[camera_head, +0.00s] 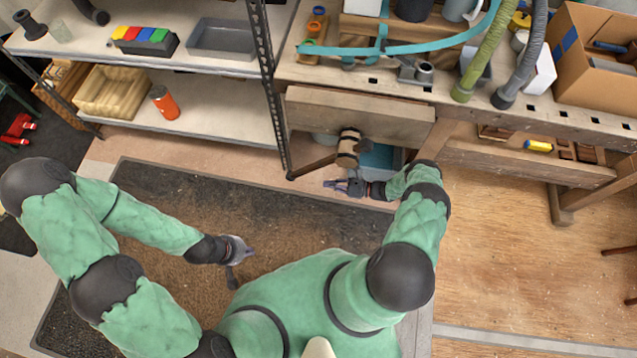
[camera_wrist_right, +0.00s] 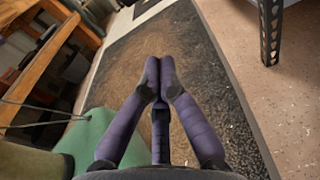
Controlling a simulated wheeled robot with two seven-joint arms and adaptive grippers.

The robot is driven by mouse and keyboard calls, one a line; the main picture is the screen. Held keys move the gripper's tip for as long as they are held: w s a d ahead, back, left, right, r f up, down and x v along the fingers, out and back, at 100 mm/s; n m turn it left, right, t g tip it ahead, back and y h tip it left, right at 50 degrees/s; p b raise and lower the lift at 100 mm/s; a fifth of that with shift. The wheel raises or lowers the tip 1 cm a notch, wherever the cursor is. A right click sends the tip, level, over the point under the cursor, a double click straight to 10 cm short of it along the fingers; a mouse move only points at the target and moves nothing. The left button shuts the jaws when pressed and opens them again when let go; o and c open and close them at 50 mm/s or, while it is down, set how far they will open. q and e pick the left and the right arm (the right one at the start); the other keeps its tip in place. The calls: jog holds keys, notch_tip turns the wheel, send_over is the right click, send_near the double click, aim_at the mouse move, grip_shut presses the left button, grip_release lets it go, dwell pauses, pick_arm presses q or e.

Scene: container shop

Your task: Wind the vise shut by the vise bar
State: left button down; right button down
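The vise is a wide wooden jaw (camera_head: 360,115) on the front of the workbench, with a round wooden hub (camera_head: 348,147) below it. The vise bar (camera_head: 313,166) is a dark rod slanting down and left from the hub. My right gripper (camera_head: 337,185) is just below the hub, right of the bar's lower end, and apart from the bar. In the right wrist view its purple fingers (camera_wrist_right: 160,65) meet at the tips with nothing between them; the vise is not seen there. My left gripper (camera_head: 243,252) hangs low over the mat, away from the vise; its finger opening is unclear.
A metal shelf post (camera_head: 268,85) stands close left of the vise. The shelf (camera_head: 205,118) holds a wooden crate and an orange can. Hoses and a cardboard box (camera_head: 590,60) are on the bench. The dark floor mat (camera_head: 290,215) is clear around the grippers.

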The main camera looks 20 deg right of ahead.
jog(key=w+a+r+b, duration=0.1)
jog(key=w+a, duration=0.5)
jog(key=a, duration=0.3)
jog(key=shift+r, duration=0.4)
jog(key=shift+w+a, duration=0.1)
jog(key=shift+w, duration=0.05)
